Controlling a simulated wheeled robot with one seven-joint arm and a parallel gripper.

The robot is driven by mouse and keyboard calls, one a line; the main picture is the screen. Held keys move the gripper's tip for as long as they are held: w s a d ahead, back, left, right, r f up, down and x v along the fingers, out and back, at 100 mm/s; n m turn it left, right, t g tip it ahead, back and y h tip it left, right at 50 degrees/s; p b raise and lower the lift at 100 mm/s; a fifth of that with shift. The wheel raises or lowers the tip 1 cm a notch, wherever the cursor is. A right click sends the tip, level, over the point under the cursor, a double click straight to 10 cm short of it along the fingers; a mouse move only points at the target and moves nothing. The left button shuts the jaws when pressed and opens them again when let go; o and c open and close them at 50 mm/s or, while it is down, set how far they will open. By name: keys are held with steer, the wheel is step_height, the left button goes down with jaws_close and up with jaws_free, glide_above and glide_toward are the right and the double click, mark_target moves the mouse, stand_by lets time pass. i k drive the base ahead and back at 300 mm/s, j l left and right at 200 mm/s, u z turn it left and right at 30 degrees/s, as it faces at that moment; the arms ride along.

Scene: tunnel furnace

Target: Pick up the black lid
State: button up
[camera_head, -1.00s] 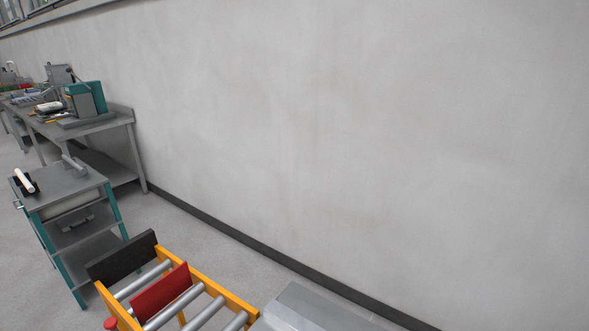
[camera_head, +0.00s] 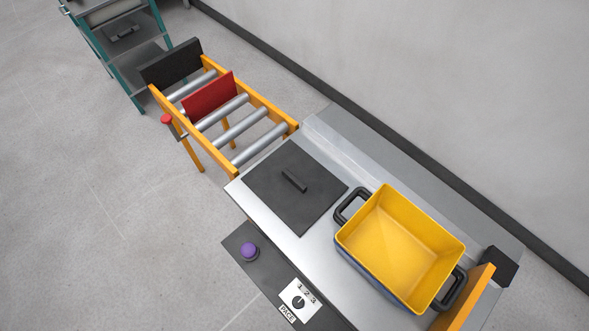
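The black lid (camera_head: 287,205) is a flat, dark square plate with a raised bar handle (camera_head: 293,180) at its middle. It lies flat on the grey metal top (camera_head: 303,237), close to the end of the roller conveyor. Just right of it stands a box (camera_head: 400,244) with a yellow inside, a blue outside and black loop handles; it is open at the top and looks empty. My gripper is not in the head view.
The roller conveyor (camera_head: 231,133) has yellow rails, a red plate (camera_head: 209,97) and a black end plate (camera_head: 171,63). A dark panel with a purple button (camera_head: 249,252) and a dial (camera_head: 299,301) is on the front side. A teal-framed cart (camera_head: 125,45) stands at upper left. Floor at left is clear.

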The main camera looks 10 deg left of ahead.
mark_target(293, 185)
steer(key=j, duration=0.65)
steer(key=j+u, duration=0.25)
steer(key=i+j+u, duration=0.25)
steer(key=j, duration=0.2)
steer(key=k, duration=0.1)
